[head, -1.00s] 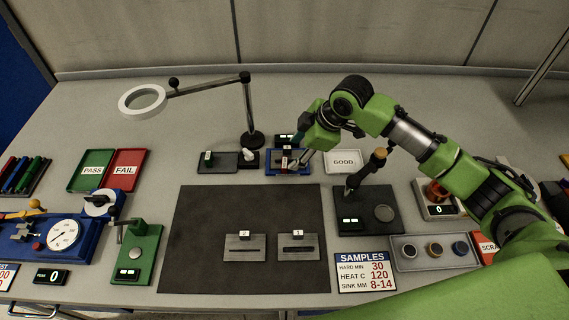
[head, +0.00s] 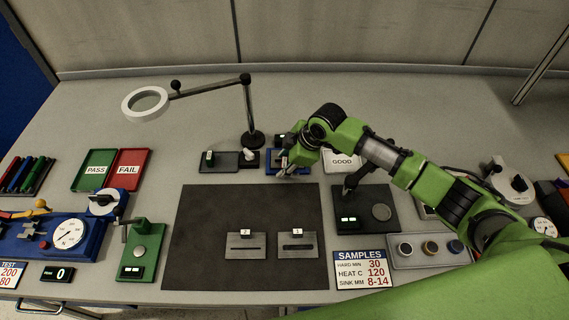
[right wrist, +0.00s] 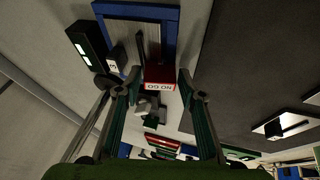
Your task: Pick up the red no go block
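The red no go block (right wrist: 159,76) shows in the right wrist view with its white "NO GO" label, by the blue-framed fixture (right wrist: 172,14). My right gripper (right wrist: 160,82) is open, one finger on each side of the block in that view, with a visible gap on both sides. I cannot tell how deep the fingers reach around it. In the head view my right gripper (head: 288,164) is over the blue fixture (head: 272,170) and hides the block. My left gripper is not in view.
The dark mat (head: 210,230) in front holds two grey slotted blocks.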

